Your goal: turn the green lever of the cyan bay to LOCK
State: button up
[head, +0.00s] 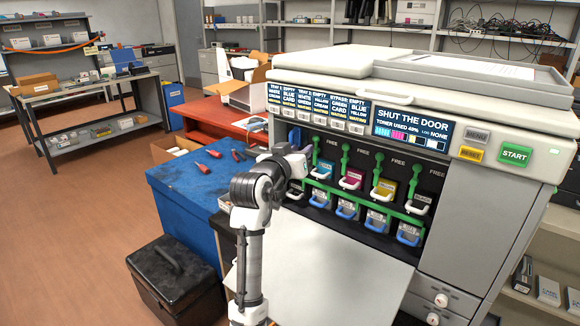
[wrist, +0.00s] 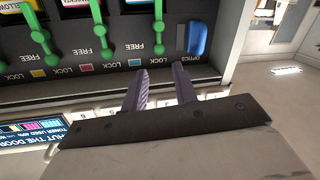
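The cyan bay's green lever (head: 316,150) stands upright on the printer's open front, above the cyan cartridge (head: 326,170). My gripper (wrist: 165,78) is open and empty, with two purple-grey fingers spread apart. The fingertips are short of the panel and seem not to touch the lever. In the head view my gripper (head: 302,158) is at the left end of the bays, partly hidden by my wrist.
The magenta lever (wrist: 100,25) and yellow lever (wrist: 50,30) stand close beside the cyan one. A blue handle (wrist: 198,38) is on its other side. The printer's white door (head: 340,275) hangs open below. A blue bench (head: 190,185) with tools stands left.

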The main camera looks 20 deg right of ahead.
jog(key=shift+b+v, duration=0.55)
jog(key=shift+v, duration=2.25)
jog(key=shift+a, duration=0.1)
